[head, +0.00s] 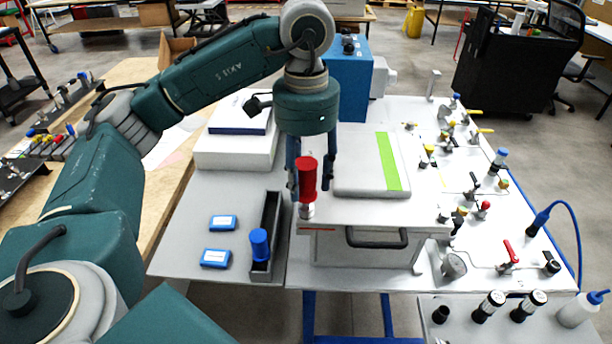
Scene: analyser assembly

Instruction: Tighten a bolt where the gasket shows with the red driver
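The red driver (307,180) stands upright at the front-left corner of the white analyser housing (345,212), its grey lower end at that corner. A thin orange-red line, perhaps the gasket (320,229), shows under the lid edge beside that corner. The bolt under the driver is hidden. My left gripper (311,186) points down over the corner with its fingers apart. The red handle appears between or just in front of them, with a visible gap to the right finger; contact on the left side is unclear. My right gripper is out of view.
A blue-handled tool (259,243) stands in a dark narrow tray (275,215) to the left. Two blue boxes (223,222) (215,258) lie beside it. A black handle (376,240) juts from the housing front. Valves and fittings (484,207) crowd the right side.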

